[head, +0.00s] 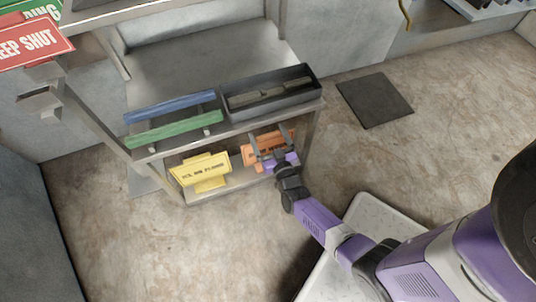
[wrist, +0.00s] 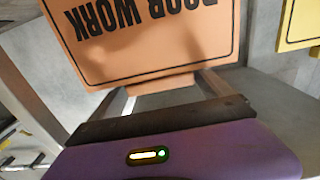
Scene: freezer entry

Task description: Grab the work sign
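The orange work sign (head: 250,155) stands on the lower shelf of the metal rack, at its right part. In the wrist view the sign (wrist: 150,40) fills the top middle, upside down, with "DOOR WORK" in dark letters and a dark border. My gripper (head: 268,152) reaches in at the sign from the front. In the wrist view my gripper (wrist: 165,88) has its two fingers spread apart, with the sign's lower orange part between and beyond the tips. I cannot tell whether the fingers touch it.
A yellow sign (head: 203,171) stands left on the same shelf; its edge shows in the wrist view (wrist: 300,25). The upper shelf holds a black tray (head: 270,92), a blue bar (head: 170,107) and a green bar (head: 175,129). Rack posts flank the opening. A dark mat (head: 375,100) lies on the floor.

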